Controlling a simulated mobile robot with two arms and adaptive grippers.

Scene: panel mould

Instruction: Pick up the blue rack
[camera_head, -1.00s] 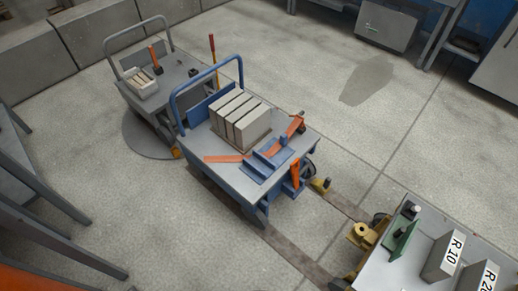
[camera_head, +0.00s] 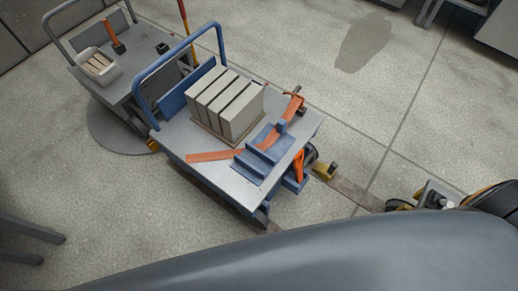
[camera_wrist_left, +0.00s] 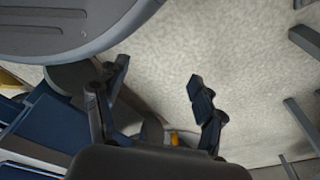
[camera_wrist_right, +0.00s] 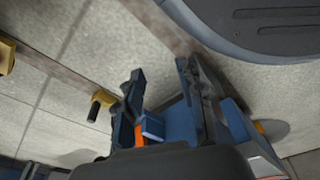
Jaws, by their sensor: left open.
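The blue rack (camera_head: 264,154), a stepped blue piece, sits near the right front edge of the blue cart's top (camera_head: 178,140) in the head view. My right gripper (camera_wrist_right: 160,82) is open in the right wrist view. A blue part and an orange part show beyond its fingers; I cannot tell whether the blue part is the rack. Neither gripper shows in the head view.
Several grey slabs (camera_head: 228,103) stand on the cart behind the rack. A blue handle (camera_head: 150,72) rises at its far left end. A grey cart (camera_head: 130,75) with a white box (camera_head: 98,66) stands behind.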

